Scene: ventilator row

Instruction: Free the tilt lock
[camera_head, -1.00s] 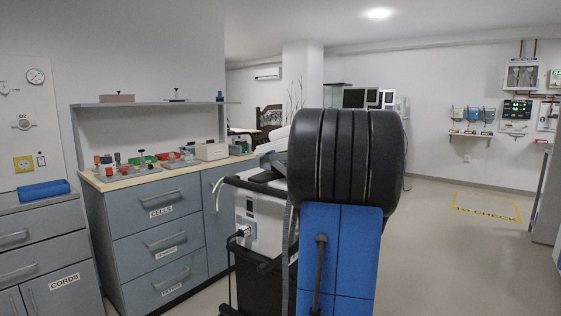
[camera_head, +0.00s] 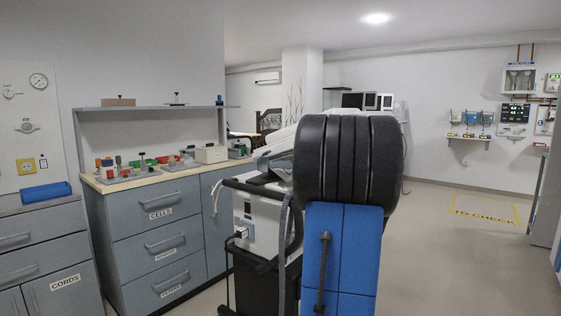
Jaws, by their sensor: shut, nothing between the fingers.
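A ventilator-like machine on a wheeled cart (camera_head: 265,222) stands just left of centre, with a white body and a dark frame. A slanted grey-white top unit (camera_head: 275,152) sits on it, and a dark curved handle rail (camera_head: 250,186) runs along its left side. A large black ribbed shape with blue panels below it, close to the camera, hides the cart's right side. I cannot make out a tilt lock on the visible part. My gripper is not in view.
A grey drawer cabinet (camera_head: 160,238) with small coloured parts on top stands left of the cart. A lower drawer unit (camera_head: 45,250) with a blue case (camera_head: 46,191) is at far left. Clear floor (camera_head: 450,265) lies to the right, with a yellow floor marking (camera_head: 485,213).

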